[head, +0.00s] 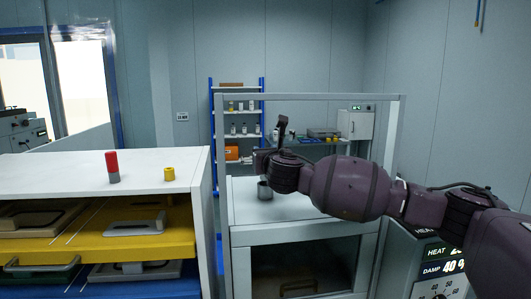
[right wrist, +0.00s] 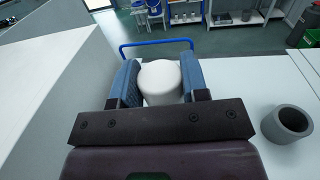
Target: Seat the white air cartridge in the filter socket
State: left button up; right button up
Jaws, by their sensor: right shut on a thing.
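The white air cartridge (right wrist: 160,82) sits between the two blue fingers of my right gripper (right wrist: 158,85), which is shut on it. In the head view the wrist of that arm hides the cartridge, and the gripper's fingers cannot be made out. A grey, open-topped round cup, seemingly the filter socket (head: 264,190), stands on the white bench top under the frame, just below and left of my right wrist. In the right wrist view this socket (right wrist: 288,123) is to the right of the gripper, apart from the cartridge, its opening empty. My left gripper is not in view.
A pale frame (head: 310,97) surrounds the bench. A panel with a dial (head: 440,285) is at lower right.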

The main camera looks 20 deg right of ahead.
pick_arm(q)
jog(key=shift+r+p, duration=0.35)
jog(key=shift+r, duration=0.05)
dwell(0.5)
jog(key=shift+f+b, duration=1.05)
jog(key=shift+b, duration=0.1)
pick_arm(e)
jog(key=shift+f, duration=2.6)
jog(key=o, duration=1.1)
jog(key=shift+s, duration=0.15)
pick_arm(q)
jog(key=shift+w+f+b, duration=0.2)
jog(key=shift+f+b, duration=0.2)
jog(key=shift+b, duration=0.25)
pick_arm(e)
jog(key=s, duration=0.3)
jog(key=s+a, duration=0.1)
jog(key=s, duration=0.5)
jog(key=shift+s+a, duration=0.15)
jog(key=shift+s, duration=0.6)
